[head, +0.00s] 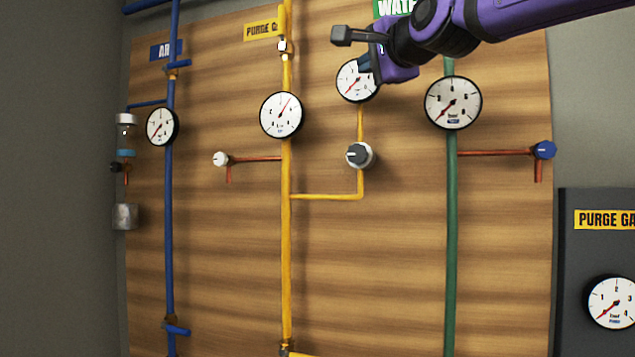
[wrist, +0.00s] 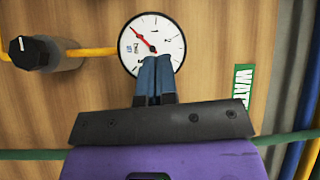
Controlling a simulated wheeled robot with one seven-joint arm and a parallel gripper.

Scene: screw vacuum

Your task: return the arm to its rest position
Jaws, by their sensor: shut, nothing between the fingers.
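My purple arm reaches in from the top right of the head view. My gripper (head: 364,64) is in front of the upper part of the board, overlapping the right edge of a round white gauge (head: 353,82) on the yellow pipe. In the wrist view my gripper (wrist: 156,60) shows two blue fingertips side by side, shut and empty. They overlap the lower edge of the same gauge (wrist: 148,35). I cannot tell whether they touch it.
A grey-black knob (head: 359,155) sits below that gauge, also in the wrist view (wrist: 30,53). Gauges hang on the yellow pipe (head: 286,240), green pipe (head: 451,230) and blue pipe (head: 169,230). A dark panel (head: 570,260) stands right. The lower board is mostly clear between pipes.

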